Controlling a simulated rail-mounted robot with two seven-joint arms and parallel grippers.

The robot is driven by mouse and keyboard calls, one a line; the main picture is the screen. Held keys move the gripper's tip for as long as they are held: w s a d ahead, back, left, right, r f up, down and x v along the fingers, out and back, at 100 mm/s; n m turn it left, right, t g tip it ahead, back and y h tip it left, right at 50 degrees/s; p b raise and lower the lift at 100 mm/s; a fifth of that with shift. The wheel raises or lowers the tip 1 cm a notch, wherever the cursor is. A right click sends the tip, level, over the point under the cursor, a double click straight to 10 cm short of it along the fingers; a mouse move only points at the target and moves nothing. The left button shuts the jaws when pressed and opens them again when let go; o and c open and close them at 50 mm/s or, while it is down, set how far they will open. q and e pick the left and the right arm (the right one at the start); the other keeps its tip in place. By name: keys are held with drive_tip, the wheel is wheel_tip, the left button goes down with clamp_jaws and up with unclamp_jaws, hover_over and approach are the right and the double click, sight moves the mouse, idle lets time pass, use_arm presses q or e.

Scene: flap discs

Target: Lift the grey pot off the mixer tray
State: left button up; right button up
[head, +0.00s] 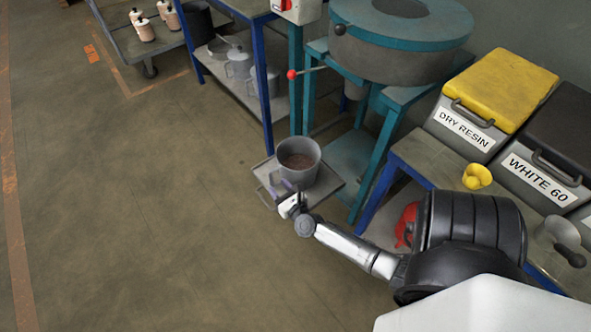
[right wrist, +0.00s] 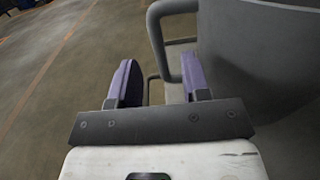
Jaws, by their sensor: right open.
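The grey pot (head: 305,174) stands upright on the mixer tray (head: 327,190) and holds a brown material. In the right wrist view the pot's wall (right wrist: 270,60) fills the upper right, and its handle (right wrist: 157,35) loops out to the left. My right gripper (head: 284,188) is at the pot's near left side. In the right wrist view the gripper (right wrist: 158,82) is open, with its two purple fingers apart and the lower part of the handle between or just beyond them. I cannot tell whether a finger touches the handle. My left gripper is not in view.
The teal mixer (head: 395,50) stands behind the tray. A blue-legged shelf (head: 262,85) stands at the back left. The floor on the left is clear.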

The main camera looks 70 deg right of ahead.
sight(272, 181)
drive_tip(key=b+x, duration=0.1)
drive_tip(key=x, duration=0.3)
drive_tip(key=shift+w+f, duration=0.15)
drive_tip(key=shift+w, duration=0.1)
drive_tip(key=shift+w+d+b, duration=0.25)
drive_tip(key=shift+b, duration=0.05)
drive_tip(key=shift+s, duration=0.15)
drive_tip(key=shift+c, duration=0.4)
drive_tip(key=c, duration=0.6)
clamp_jaws()
